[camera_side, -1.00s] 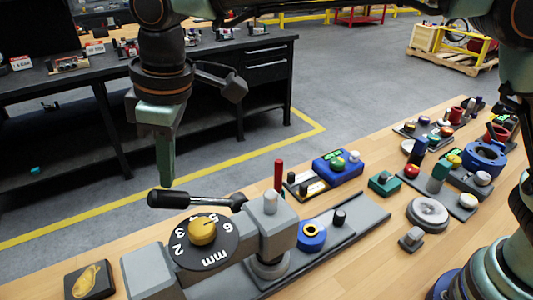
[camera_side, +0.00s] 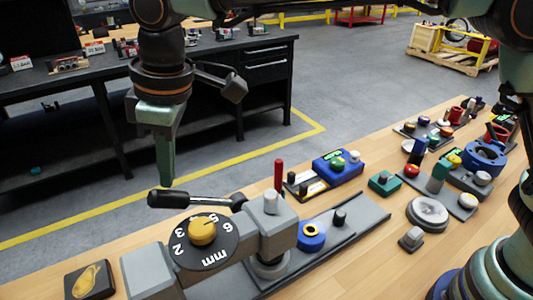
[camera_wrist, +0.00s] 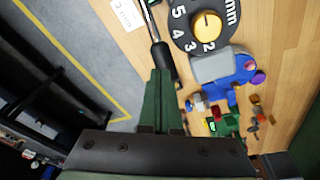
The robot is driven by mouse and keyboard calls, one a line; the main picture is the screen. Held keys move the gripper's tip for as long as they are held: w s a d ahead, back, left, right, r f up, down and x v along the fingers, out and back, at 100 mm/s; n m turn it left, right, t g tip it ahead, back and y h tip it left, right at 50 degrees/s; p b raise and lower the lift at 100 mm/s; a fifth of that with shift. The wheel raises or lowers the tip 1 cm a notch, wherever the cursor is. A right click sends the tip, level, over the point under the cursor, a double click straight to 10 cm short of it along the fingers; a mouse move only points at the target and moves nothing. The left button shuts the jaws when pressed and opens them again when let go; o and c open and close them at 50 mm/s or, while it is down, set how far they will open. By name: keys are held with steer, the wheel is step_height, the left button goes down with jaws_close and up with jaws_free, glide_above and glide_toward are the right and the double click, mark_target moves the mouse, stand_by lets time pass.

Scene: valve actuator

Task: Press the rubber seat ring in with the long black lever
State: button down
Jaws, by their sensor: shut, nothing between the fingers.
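The long black lever (camera_side: 170,199) is a black grip on a metal rod, lying nearly level at the left of the press. In the wrist view its grip (camera_wrist: 164,62) is just beyond my fingertips. My gripper (camera_side: 167,183) is shut and empty, pointing down close above the grip; I cannot tell if it touches. It also shows in the wrist view (camera_wrist: 162,72). A blue ring-shaped part (camera_side: 311,234) with a yellow-and-dark centre sits on the grey rail (camera_side: 350,228). I cannot single out the rubber seat ring for certain.
A numbered black dial (camera_side: 207,247) with a yellow knob stands in front of the lever. A red post (camera_side: 279,175) and a blue box (camera_side: 338,167) are behind the rail. Several coloured parts crowd the bench's right side. Clear floor lies left of the bench.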

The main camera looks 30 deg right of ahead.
steer(key=shift+f, duration=0.5)
